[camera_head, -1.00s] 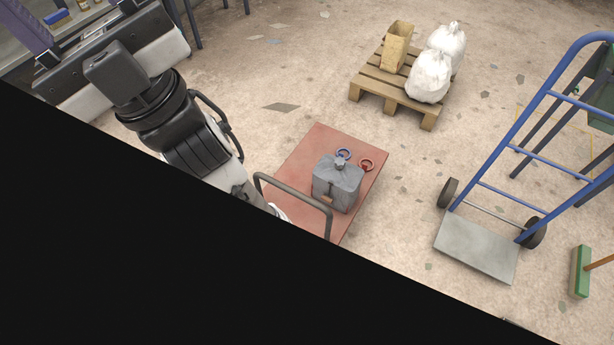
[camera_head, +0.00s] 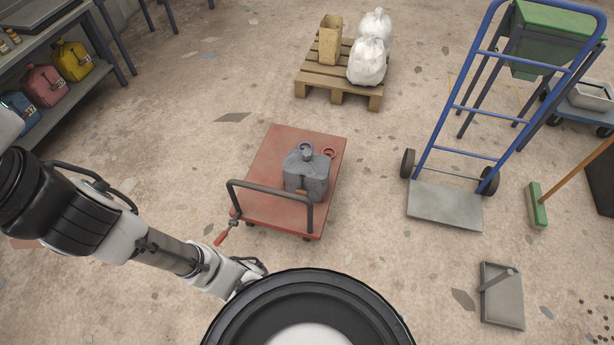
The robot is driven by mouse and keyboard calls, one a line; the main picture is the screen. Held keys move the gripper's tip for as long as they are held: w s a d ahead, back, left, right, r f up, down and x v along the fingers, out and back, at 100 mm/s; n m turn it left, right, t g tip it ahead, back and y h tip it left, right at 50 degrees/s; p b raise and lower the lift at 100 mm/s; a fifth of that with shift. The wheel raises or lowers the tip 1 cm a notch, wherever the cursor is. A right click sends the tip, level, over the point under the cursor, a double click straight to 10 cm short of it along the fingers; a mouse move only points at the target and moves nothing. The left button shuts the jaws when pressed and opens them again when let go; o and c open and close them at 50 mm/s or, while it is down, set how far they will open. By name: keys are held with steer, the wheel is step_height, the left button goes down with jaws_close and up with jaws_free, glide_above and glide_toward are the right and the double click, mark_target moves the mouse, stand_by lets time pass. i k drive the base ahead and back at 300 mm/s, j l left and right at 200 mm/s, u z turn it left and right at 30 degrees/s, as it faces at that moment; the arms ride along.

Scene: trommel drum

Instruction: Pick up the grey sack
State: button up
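The grey sack (camera_head: 307,174) stands upright on the red platform cart (camera_head: 268,205), with a tied neck on top. It is behind the cart's dark push handle (camera_head: 270,192), toward the platform's right side. My arm reaches in from the left. My gripper (camera_head: 256,267) is at its end, low in front of the cart and clear of the sack. The fingers are small and partly hidden by my own round body part, so their opening does not show.
A wooden pallet (camera_head: 313,78) with two white bags and a tan container stands behind the cart. A shelf of coloured jugs (camera_head: 72,60) is at left. Floor around the cart is clear.

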mark_target(313, 168)
steer(key=i+u, duration=0.25)
steer(key=i, duration=1.1)
